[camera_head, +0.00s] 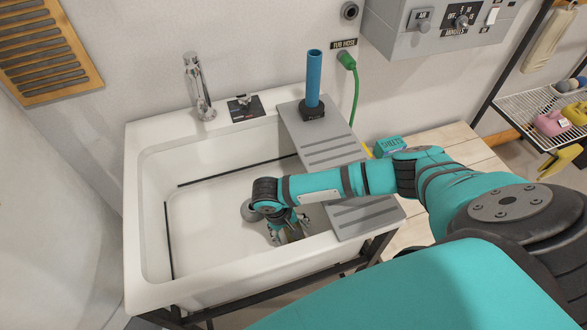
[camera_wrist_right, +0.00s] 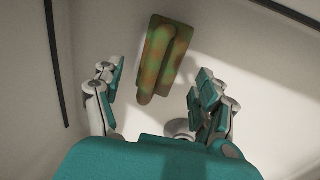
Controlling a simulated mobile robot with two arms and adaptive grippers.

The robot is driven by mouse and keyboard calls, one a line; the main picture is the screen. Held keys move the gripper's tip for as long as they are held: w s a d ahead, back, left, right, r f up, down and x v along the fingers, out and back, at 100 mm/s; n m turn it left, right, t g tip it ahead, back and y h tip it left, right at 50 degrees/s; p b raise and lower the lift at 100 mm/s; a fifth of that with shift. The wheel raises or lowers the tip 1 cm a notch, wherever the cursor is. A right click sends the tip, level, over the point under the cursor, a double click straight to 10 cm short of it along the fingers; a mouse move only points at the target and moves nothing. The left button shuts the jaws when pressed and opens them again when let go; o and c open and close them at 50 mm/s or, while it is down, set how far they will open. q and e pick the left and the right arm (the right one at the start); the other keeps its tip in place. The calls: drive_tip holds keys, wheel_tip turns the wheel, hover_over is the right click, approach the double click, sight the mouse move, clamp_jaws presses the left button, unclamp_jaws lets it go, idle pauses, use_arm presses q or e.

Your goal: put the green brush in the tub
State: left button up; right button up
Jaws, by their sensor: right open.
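The white tub (camera_head: 140,230) stands against the wall. The green brush (camera_wrist_right: 165,52), mottled with brown, lies on the tub's floor in the right wrist view. In the head view only a small part of it (camera_head: 294,235) shows, below my right gripper. My right gripper (camera_head: 288,229) is down inside the tub, pointing at the floor, with its fingers spread and nothing held. In the right wrist view the brush lies ahead of and between the open fingers, apart from them. My left gripper is not in view.
A grey ribbed board (camera_head: 345,172) lies across the tub's right side, with a blue upright tube (camera_head: 313,80) on it. My right arm passes over this board. A faucet (camera_head: 198,88) stands at the back rim. A green hose (camera_head: 354,90) hangs on the wall.

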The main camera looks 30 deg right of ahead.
drive_tip(key=v, duration=0.8)
drive_tip(key=shift+r, duration=0.25)
idle(1.6)
